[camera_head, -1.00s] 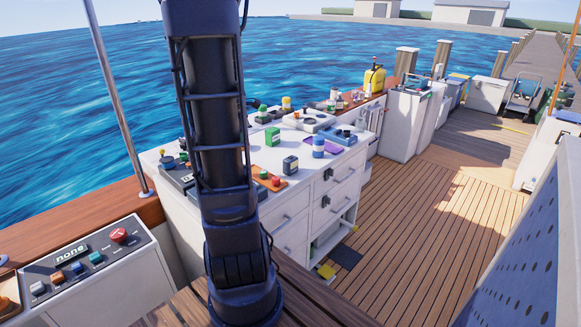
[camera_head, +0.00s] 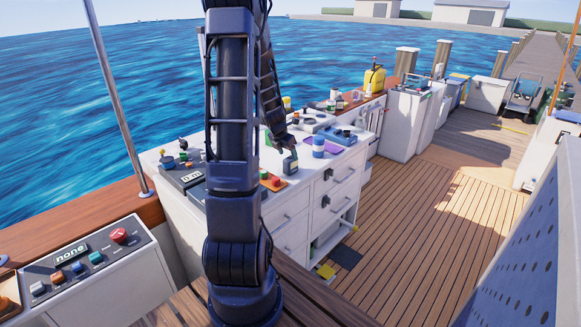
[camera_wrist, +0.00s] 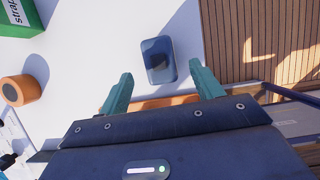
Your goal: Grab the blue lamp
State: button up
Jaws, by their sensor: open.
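A small dark blue block-shaped thing with rounded corners, likely the blue lamp (camera_wrist: 158,60), stands on the white counter top in the wrist view. It also shows in the head view (camera_head: 290,165), near the counter's front edge. My gripper (camera_wrist: 162,76) is open and empty, with its two teal fingers apart. The block lies just ahead of the gap between the fingertips, apart from both. In the head view my gripper (camera_head: 286,148) hangs just above the block, and its fingers are too small to make out.
A green box (camera_wrist: 18,16) and an orange cylinder (camera_wrist: 20,90) stand to the left in the wrist view.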

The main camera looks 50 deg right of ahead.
aim_at(290, 158)
jog(key=shift+x, duration=3.5)
jog(key=shift+d, duration=0.15)
jog(key=c, duration=1.2)
jog(key=shift+r, duration=0.1)
